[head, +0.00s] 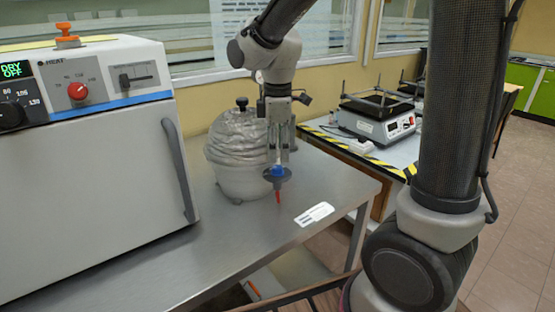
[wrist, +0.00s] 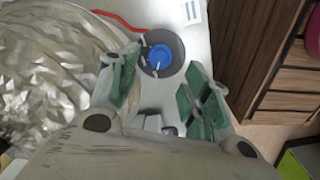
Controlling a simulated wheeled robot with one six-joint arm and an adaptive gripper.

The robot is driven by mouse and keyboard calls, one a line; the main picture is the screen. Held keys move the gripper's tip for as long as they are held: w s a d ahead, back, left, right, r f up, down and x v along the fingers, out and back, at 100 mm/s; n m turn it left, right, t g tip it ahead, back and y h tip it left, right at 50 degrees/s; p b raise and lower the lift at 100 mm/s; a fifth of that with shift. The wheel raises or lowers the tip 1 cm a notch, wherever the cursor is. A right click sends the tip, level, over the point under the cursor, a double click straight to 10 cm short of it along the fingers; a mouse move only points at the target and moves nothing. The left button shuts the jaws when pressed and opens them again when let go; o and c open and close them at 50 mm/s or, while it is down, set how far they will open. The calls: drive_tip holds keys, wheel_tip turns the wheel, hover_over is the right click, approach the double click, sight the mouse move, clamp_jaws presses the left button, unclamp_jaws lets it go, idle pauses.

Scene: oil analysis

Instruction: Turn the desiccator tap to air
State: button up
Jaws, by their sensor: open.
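The desiccator (head: 236,180) stands on the metal bench, a pale bowl under a crinkled, silvery-clear cover with a black knob on top. Its cover fills the left of the wrist view (wrist: 50,70). The tap has a blue knob (head: 278,171) on a grey disc, with a red part below it, at the desiccator's right side. In the wrist view the blue knob (wrist: 160,55) sits between and just beyond the green-padded fingertips. My gripper (head: 278,156) points down right above the tap, open and empty. Whether a finger touches the knob I cannot tell.
A white oven (head: 105,150) with a grey door handle stands to the left on the bench (head: 235,240). A white label (head: 314,214) lies near the bench's right edge. A hotplate-like device (head: 378,118) stands on another table behind.

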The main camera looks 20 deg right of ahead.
drive_tip(key=shift+s+r, duration=0.1)
drive_tip(key=shift+r, duration=1.2)
drive_tip(key=shift+s+f+m, duration=0.15)
drive_tip(key=shift+s+m, duration=0.05)
drive_tip(key=shift+m, duration=0.8)
drive_tip(key=shift+s+d+f+m+g, duration=0.15)
drive_tip(key=shift+s+d+f+m, duration=0.1)
drive_tip(key=shift+s+m, duration=0.2)
drive_tip(key=shift+s+d+f+m+g, duration=0.1)
drive_tip(key=shift+s+f+m+g, duration=0.1)
drive_tip(key=shift+s+m, duration=0.2)
drive_tip(key=s+d+r+m+t, duration=0.2)
drive_tip(key=s+d+r+m, duration=0.1)
drive_tip(key=s+d+m, duration=0.2)
drive_tip(key=s+d+r+m+t, duration=0.2)
drive_tip(key=s+d+m, duration=0.4)
drive_tip(key=s+d, duration=0.3)
drive_tip(key=shift+s+r, duration=0.85)
drive_tip(key=shift+s, duration=0.35)
